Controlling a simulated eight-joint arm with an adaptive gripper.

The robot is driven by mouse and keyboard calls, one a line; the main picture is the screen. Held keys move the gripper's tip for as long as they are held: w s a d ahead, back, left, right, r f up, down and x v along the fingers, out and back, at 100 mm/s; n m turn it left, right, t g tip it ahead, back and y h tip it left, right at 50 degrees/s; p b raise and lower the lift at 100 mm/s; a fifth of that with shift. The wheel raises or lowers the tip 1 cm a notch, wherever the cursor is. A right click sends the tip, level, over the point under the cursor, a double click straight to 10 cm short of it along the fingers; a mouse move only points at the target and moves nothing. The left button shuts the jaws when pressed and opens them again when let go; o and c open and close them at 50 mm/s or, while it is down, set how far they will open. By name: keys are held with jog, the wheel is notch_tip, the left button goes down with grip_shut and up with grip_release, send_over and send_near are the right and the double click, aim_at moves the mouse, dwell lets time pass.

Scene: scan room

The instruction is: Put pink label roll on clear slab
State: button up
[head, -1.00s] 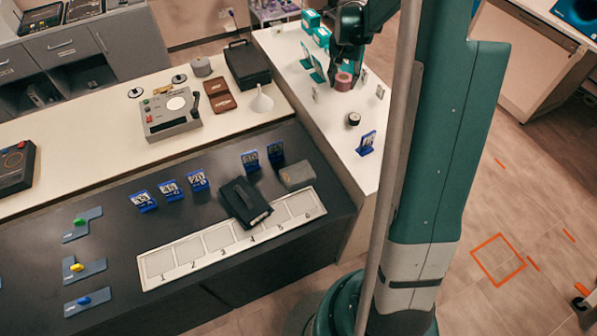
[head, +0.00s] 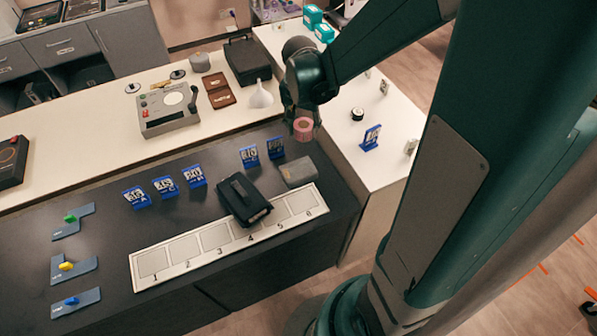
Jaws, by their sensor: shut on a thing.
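My gripper (head: 303,118) is shut on the pink label roll (head: 303,130). It holds the roll near the inner corner where the dark bench and the white counter meet. The roll's centre hole faces the camera. A slab-like grey block (head: 298,172) lies on the dark bench, below the roll in the picture, behind the right end of the numbered strip. I cannot tell whether this block is the clear slab, as it looks grey rather than see-through. My arm hides part of the white counter.
A black case (head: 243,199) lies partly over the numbered strip (head: 163,264). Blue cards (head: 275,147) stand near the grey block. A white funnel (head: 261,96), a black roll (head: 357,114) and a blue stand (head: 371,138) are on the white counter.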

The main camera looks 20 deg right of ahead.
jog(key=s+a+f, duration=0.1)
jog(key=s+a, duration=0.3)
jog(key=shift+s+f+b, duration=0.25)
jog(key=shift+f+b, duration=0.05)
jog(key=shift+b, duration=0.1)
jog(key=b, duration=0.1)
send_over(299, 168)
jog(key=shift+s+a+f, duration=0.1)
jog(key=shift+f, duration=1.35)
jog(key=shift+s+a+f, duration=0.1)
jog(key=shift+f, duration=1.35)
jog(key=shift+f+b, duration=0.5)
jog(key=shift+f, duration=1.6)
jog(key=shift+f, duration=0.2)
jog(key=o, duration=0.9)
jog(key=shift+r, duration=0.25)
